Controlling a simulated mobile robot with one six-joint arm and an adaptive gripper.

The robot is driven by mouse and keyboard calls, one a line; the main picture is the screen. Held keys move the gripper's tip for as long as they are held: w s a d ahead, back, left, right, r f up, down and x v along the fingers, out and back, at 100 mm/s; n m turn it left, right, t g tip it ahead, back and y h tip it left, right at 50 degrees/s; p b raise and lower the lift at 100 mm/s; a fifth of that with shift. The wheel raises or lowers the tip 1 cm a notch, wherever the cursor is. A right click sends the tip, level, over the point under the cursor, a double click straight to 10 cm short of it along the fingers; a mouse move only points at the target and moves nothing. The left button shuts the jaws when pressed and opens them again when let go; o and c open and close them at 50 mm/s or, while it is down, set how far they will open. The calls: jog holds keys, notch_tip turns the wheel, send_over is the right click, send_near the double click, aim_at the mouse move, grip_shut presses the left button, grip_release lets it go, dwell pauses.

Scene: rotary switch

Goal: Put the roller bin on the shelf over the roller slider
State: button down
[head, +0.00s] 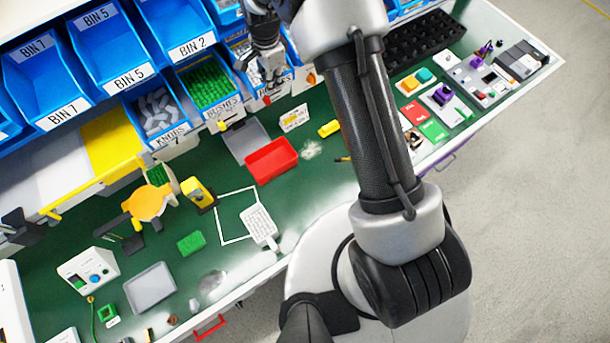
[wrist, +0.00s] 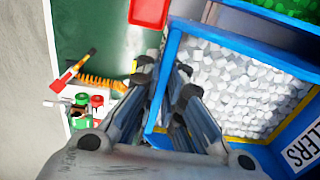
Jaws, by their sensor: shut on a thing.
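The roller bin is a blue bin (wrist: 240,42) filled with small white rollers, with a label ending in "LLERS" in the wrist view. My gripper (wrist: 165,75) is shut on its left wall, one finger on each side of the rim. In the head view my gripper (head: 265,60) is at the top middle and hides much of the bin, right of the bushes bin (head: 222,112). Whether the bin rests on the shelf or hangs is hard to tell. A grey slider (head: 246,140) slopes below that row; I cannot tell which slider is for rollers.
The knobs bin (head: 160,112) stands left of the bushes bin, beside a yellow slider (head: 110,140). Bins marked 7, 5 and 2 sit on the upper row. A red tray (head: 271,160) and small fixtures are on the green table. A black grid tray (head: 425,42) lies right of my arm.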

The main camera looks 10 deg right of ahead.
jog(key=shift+w+r, duration=0.15)
jog(key=shift+w, duration=0.05)
jog(key=c, duration=1.6)
grip_release()
jog(key=shift+c, duration=0.2)
jog(key=shift+s, duration=0.1)
jog(key=s+r, duration=0.4)
jog(key=r, duration=0.5)
jog(key=shift+s+d+r, duration=0.25)
jog(key=shift+d+r, duration=0.1)
